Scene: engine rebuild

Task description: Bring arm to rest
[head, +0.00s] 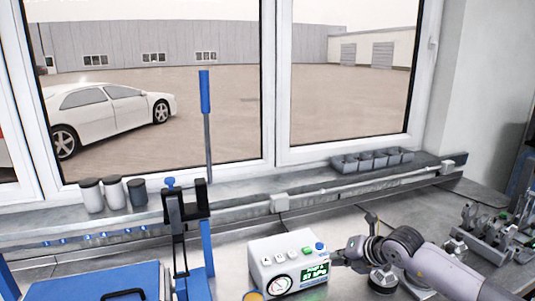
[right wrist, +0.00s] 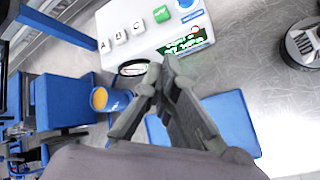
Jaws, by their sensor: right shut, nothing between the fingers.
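My right arm reaches in from the lower right in the head view. Its gripper (head: 339,258) is at the right side of a white box device with a round gauge, buttons and a green display (head: 278,270). In the right wrist view the right gripper's fingers (right wrist: 162,76) are together with nothing between them. There the tips overlap the lower edge of the white device (right wrist: 146,32), near its gauge; I cannot tell whether they touch it. My left gripper is not in view.
A blue lever press (head: 192,240) stands left of the device, beside a blue case (head: 85,281). Jars (head: 113,193) and a grey bin row (head: 372,160) sit on the window ledge. A metal fixture (head: 485,232) is at right. Blue blocks (right wrist: 231,122) lie below the fingers.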

